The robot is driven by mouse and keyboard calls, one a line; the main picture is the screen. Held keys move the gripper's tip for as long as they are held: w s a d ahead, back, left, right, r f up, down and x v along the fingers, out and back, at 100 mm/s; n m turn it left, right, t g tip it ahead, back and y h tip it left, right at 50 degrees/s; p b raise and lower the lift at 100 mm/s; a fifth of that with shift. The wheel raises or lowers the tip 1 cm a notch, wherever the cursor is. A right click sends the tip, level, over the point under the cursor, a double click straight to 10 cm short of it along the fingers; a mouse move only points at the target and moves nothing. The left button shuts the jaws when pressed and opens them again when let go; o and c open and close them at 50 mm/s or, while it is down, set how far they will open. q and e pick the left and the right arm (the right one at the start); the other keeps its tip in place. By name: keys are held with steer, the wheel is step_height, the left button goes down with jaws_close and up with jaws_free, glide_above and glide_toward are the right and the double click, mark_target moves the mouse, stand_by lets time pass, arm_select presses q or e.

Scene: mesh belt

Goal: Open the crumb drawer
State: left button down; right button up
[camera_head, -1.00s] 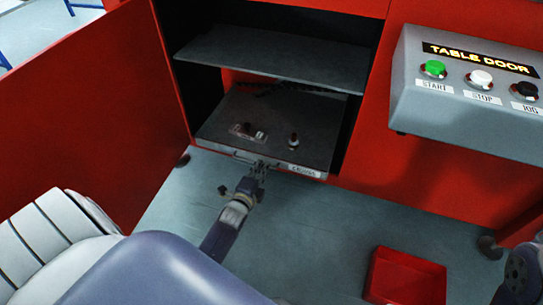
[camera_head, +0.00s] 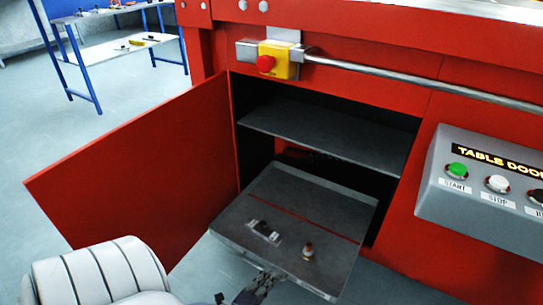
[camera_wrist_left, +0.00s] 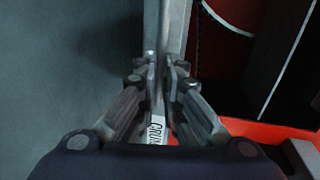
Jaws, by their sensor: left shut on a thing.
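The grey crumb drawer (camera_head: 335,212) sticks well out of the red cabinet, below a dark shelf. My left gripper (camera_head: 262,283) is at the drawer's front edge, low in the head view. In the left wrist view the left gripper (camera_wrist_left: 165,68) has its fingers closed around the drawer's front bar or handle. The fingers hide most of that part. A white label (camera_wrist_left: 157,130) with partly readable letters shows between the fingers. My right gripper is not in view.
The red cabinet door (camera_head: 140,165) stands swung open to the left. A grey metal piece (camera_head: 264,231) and a small knob-like part (camera_head: 308,251) are on the drawer. The button box (camera_head: 485,185) juts out at right.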

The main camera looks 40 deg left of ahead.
arm_select(q)
steer(key=shift+s+d, duration=0.1)
steer(key=shift+s, duration=0.15)
steer(key=c, duration=2)
jaws_free()
